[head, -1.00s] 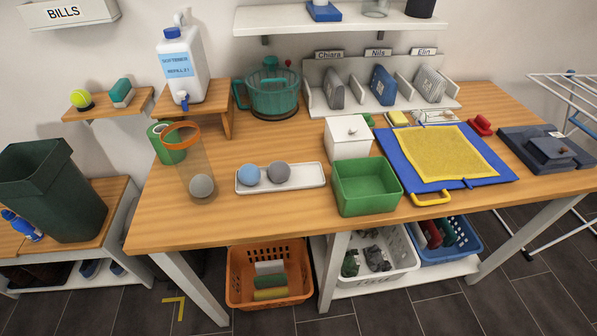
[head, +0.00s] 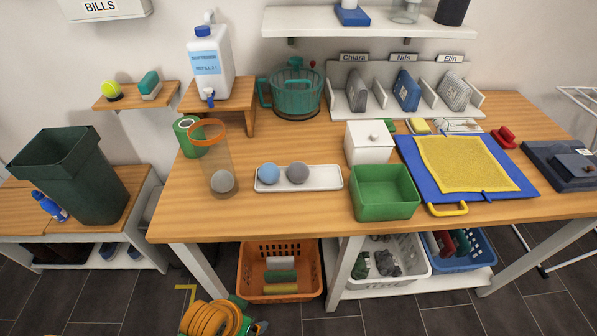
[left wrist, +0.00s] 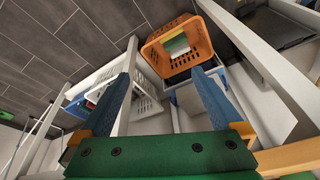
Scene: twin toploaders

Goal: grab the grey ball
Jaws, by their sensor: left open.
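A grey ball (head: 297,173) rests on a shallow white tray (head: 325,179) on the wooden table, beside a blue ball (head: 268,174). A paler grey ball (head: 222,181) sits at the bottom of a clear tube with an orange rim (head: 207,132), left of the tray. My left gripper (left wrist: 161,72) shows in the left wrist view with its two blue fingers apart and nothing between them. It points toward the floor and the orange basket, away from the balls. In the head view my arm shows only at the bottom edge. My right gripper is not in view.
A green bin (head: 386,192) and white lidded box (head: 369,143) stand right of the tray. A teal pot (head: 296,92) is behind it. Below the table are an orange basket (head: 251,270), also in the left wrist view (left wrist: 158,55), and white and blue baskets. The table's front strip is clear.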

